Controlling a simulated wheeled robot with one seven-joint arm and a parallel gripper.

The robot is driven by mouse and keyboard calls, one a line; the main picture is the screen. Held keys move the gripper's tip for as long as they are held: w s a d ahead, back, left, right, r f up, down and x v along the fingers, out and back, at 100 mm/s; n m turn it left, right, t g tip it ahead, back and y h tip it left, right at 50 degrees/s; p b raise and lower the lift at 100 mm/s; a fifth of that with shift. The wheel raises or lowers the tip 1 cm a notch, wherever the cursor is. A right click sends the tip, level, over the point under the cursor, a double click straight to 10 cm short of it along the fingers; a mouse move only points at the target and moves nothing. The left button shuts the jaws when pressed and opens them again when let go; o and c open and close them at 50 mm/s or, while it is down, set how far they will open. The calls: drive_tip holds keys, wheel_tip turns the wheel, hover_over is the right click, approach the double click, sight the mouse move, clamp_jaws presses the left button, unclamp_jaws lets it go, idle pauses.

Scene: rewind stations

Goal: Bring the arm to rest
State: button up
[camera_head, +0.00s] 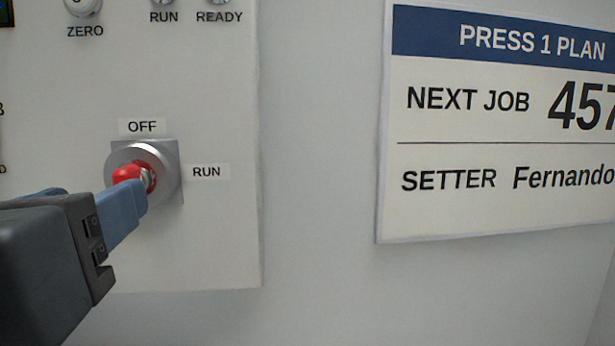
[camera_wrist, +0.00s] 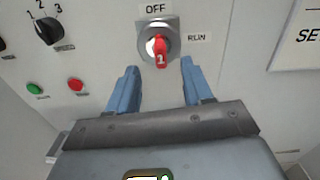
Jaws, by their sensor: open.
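My gripper (camera_wrist: 158,85) is open, its two blue fingers apart in the wrist view. In the head view it comes in from the lower left, and a blue finger partly covers the red key (camera_head: 128,174). The red key (camera_wrist: 160,52), marked 1, sits in a round silver key switch (camera_wrist: 172,30) between the OFF and RUN labels. It stands just beyond the fingertips, with nothing between the fingers. The key switch (camera_head: 172,188) also shows in the head view. I cannot tell exactly how far the fingers are from the key.
The switch is on a light grey panel (camera_head: 225,100). The panel also carries a black rotary knob (camera_wrist: 48,30), a green button (camera_wrist: 35,88) and a red button (camera_wrist: 76,84). A "PRESS 1 PLAN" sign (camera_head: 500,145) hangs to the right. Bare wall lies between panel and sign.

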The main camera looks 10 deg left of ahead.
drive_tip(key=d+f+m+g, duration=0.1)
drive_tip(key=d+f+m, duration=0.75)
drive_tip(key=f, duration=0.65)
drive_tip(key=d+f+m+g, duration=0.2)
drive_tip(key=d+f+m, duration=0.65)
drive_tip(key=f, duration=0.65)
drive_tip(key=s+d+f+m+h, duration=0.1)
drive_tip(key=s+d+f+m, duration=0.5)
drive_tip(key=s+d+m, duration=0.5)
drive_tip(key=s+d+r+m+h, duration=0.1)
drive_tip(key=s+d+m+h, duration=0.2)
drive_tip(key=s+d+m, duration=0.8)
drive_tip(key=shift+s+d+r+m+h, duration=0.3)
drive_tip(key=shift+s+r+m, duration=0.1)
drive_tip(key=shift+s, duration=0.7)
drive_tip(key=shift+f, duration=0.1)
